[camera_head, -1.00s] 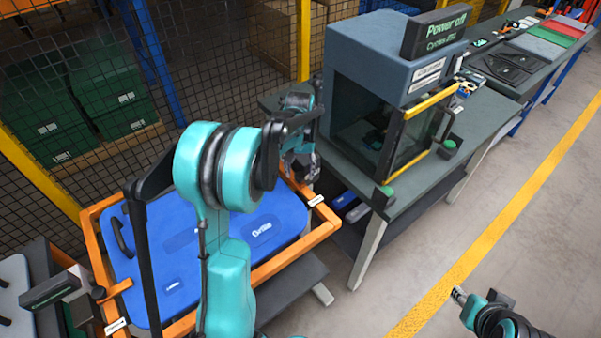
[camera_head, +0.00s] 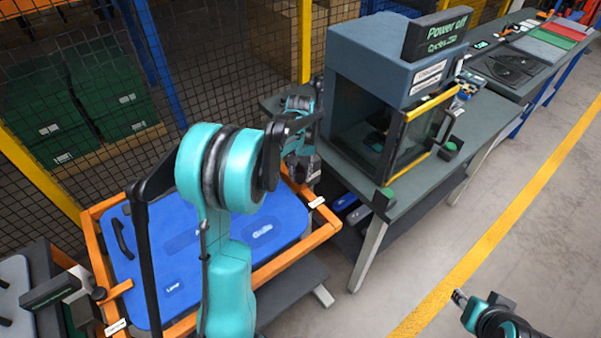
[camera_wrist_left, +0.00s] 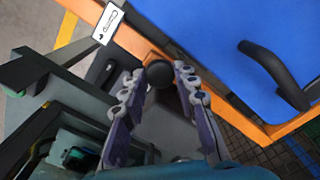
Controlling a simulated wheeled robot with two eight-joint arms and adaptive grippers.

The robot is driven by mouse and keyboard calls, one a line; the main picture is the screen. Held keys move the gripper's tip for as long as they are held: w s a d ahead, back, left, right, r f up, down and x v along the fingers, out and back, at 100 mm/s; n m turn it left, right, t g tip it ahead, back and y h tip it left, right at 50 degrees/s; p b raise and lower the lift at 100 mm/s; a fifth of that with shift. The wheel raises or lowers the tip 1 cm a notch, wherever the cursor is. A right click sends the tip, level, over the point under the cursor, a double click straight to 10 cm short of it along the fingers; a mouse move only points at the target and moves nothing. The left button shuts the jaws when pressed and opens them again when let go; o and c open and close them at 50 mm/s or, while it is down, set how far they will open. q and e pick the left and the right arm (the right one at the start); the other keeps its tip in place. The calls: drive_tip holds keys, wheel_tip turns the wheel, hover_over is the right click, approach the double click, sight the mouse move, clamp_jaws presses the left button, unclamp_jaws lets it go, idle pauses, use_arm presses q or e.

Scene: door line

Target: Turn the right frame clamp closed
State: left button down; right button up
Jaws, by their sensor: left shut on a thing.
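The blue door panel (camera_head: 262,222) lies in an orange frame (camera_head: 290,262). In the left wrist view, the blue panel (camera_wrist_left: 215,45) with its black handle and the orange frame (camera_wrist_left: 135,42) show close up. The right frame clamp's round black knob (camera_wrist_left: 159,74) sits at the frame's edge, near a white label (camera_wrist_left: 108,23). My left gripper (camera_wrist_left: 158,78) has its fingers on both sides of this knob, shut on it. In the head view my left gripper (camera_head: 303,168) is at the frame's right side and hides the clamp. My right gripper (camera_head: 459,297) is low at the right, small and unclear.
A second clamp (camera_head: 100,293) is at the frame's left side. A workbench (camera_head: 420,190) with a blue-grey cabinet (camera_head: 375,60) stands close right of my left gripper. A wire mesh fence (camera_head: 215,70) runs behind the frame. The floor (camera_head: 530,240) at the right is clear.

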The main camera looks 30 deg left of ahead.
sight(301, 177)
use_arm(q)
drive_tip(key=shift+n, duration=3.1)
drive_tip(key=c, duration=1.1)
unclamp_jaws()
drive_tip(key=shift+c, duration=0.2)
wheel_tip(301, 177, up, 12)
